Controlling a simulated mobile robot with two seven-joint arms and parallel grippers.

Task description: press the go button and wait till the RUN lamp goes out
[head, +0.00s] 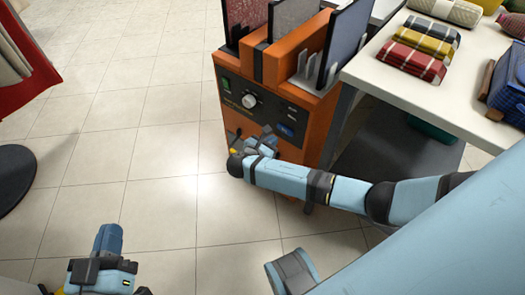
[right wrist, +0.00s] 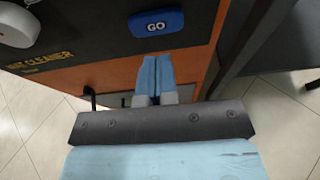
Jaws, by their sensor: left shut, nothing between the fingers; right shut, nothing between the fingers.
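The orange machine (head: 312,117) has a dark front panel with a white knob (head: 249,100) and a blue GO button (head: 286,131) at its lower right. In the right wrist view the GO button (right wrist: 156,22) is large and clear near the top. My right gripper (right wrist: 156,60) is shut and empty, its blue fingertips just below the button in the picture; I cannot tell whether they touch it. In the head view my right gripper (head: 268,134) is beside the button. I cannot make out a lit RUN lamp. My left gripper (head: 108,238) is shut and empty at the lower left, away from the machine.
Dark and grey panels stand in slots on top of the machine. A white table (head: 385,72) with folded cloths (head: 413,55) stands to the right. A red-edged thing (head: 30,50) and a dark round base (head: 12,175) are at the left. The tiled floor between is clear.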

